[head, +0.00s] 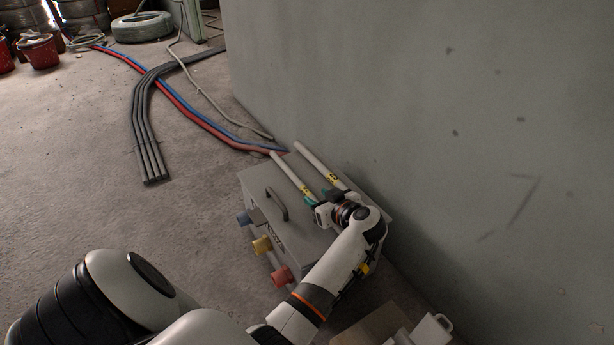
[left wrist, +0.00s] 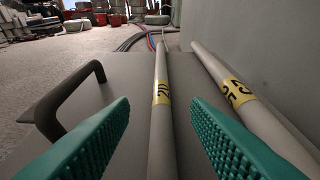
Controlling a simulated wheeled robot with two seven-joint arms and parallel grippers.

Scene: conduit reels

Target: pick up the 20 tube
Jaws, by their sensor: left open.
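The 20 tube (head: 291,174) is a pale tube with a yellow label, lying on the grey box (head: 262,183). In the left wrist view the 20 tube (left wrist: 160,115) runs lengthwise between the fingers, its label reading 20. My left gripper (head: 322,205) is over the box at the tubes' near end. In the left wrist view its green ridged fingers (left wrist: 165,140) are open, one on each side of the 20 tube, with visible gaps. A second, thicker tube labelled 25 (left wrist: 237,92) lies to the right; it also shows in the head view (head: 318,165). My right gripper is not seen.
The box has a dark handle (head: 277,205) on its lid and blue, yellow and red plugs (head: 262,244) on its side. A grey wall (head: 430,110) stands close on the right. Dark conduits (head: 146,135) and red and blue hoses (head: 190,108) lie on the floor.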

